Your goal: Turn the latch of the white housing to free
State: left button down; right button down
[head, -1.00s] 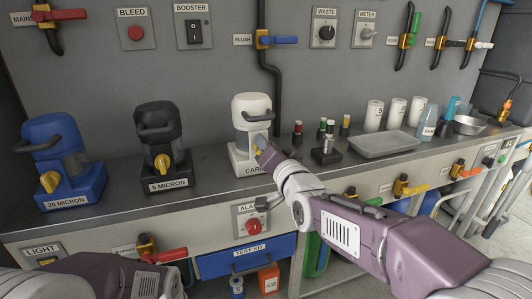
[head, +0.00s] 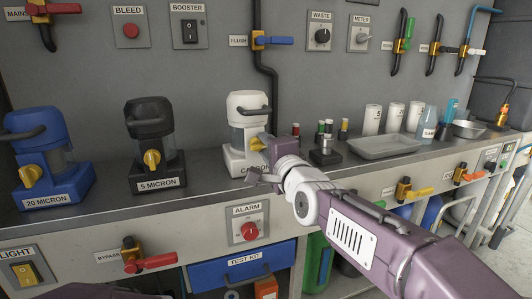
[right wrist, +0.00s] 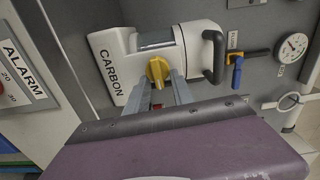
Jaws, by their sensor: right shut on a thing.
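The white housing (head: 249,105), labelled CARBON, stands upright on the counter; its body also shows on its side in the right wrist view (right wrist: 192,45). Its yellow latch (right wrist: 157,70) sits low on its front. In the head view my right gripper (head: 264,143) is at the latch and hides most of it. In the right wrist view my right gripper's two fingers (right wrist: 167,86) reach up to the latch and are shut on it, one on each side. The latch's wing runs roughly up and down in that view. My left gripper is not in view.
A black housing (head: 150,122) and a blue housing (head: 35,135) stand to the left. Small vials, white cups and a tray (head: 383,147) are to the right. The alarm knob (head: 249,231) is on the counter front below. The counter between the housings is clear.

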jog(key=shift+f+m, duration=0.2)
jog(key=shift+m, duration=0.2)
jog(key=c, duration=1.1)
grip_release()
jog(key=shift+r, duration=0.1)
jog(key=p+v, duration=0.9)
